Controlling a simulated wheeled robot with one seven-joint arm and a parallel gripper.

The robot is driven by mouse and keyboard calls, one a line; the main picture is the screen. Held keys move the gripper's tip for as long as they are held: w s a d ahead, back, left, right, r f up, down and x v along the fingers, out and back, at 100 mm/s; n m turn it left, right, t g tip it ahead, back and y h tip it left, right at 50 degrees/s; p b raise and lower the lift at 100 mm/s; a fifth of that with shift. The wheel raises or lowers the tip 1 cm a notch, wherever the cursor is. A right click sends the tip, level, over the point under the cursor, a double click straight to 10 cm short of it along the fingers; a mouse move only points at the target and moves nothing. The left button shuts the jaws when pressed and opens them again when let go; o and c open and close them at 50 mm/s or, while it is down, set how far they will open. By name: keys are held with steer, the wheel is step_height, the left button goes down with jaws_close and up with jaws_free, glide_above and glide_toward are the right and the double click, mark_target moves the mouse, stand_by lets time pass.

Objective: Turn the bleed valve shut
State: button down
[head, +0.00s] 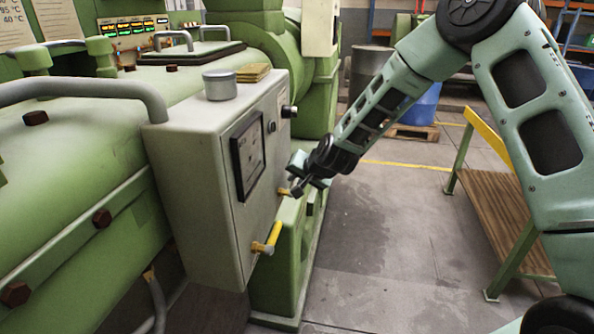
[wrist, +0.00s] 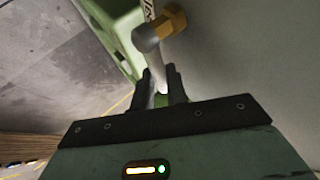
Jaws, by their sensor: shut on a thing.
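A grey control box (head: 190,200) is fixed to the side of the green machine. A small brass valve fitting (head: 284,192) sticks out of its right face, and my gripper (head: 298,188) is right at it. The two dark fingers of my gripper (wrist: 162,92) are shut on the lever's end, one on each side. A second brass fitting with a yellow handle (head: 269,238) sits lower on the same face, clear of my gripper. No label shows which one is the bleed valve.
The box face also has a dark-framed gauge (head: 248,155) and black knobs (head: 289,111). A grey tin (head: 219,85) stands on top. A green stand with a wooden step (head: 505,215) is at right. The floor (head: 380,250) between is open.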

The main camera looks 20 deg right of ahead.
steer(key=shift+w+d+f+m+g+y+p, duration=0.15)
steer(key=shift+f+m+g+y+p, duration=0.3)
steer(key=shift+g, duration=0.55)
steer(key=c, duration=1.7)
jaws_free()
steer(key=b+v, duration=0.3)
steer(key=v, duration=1.4)
steer(key=shift+r, duration=0.15)
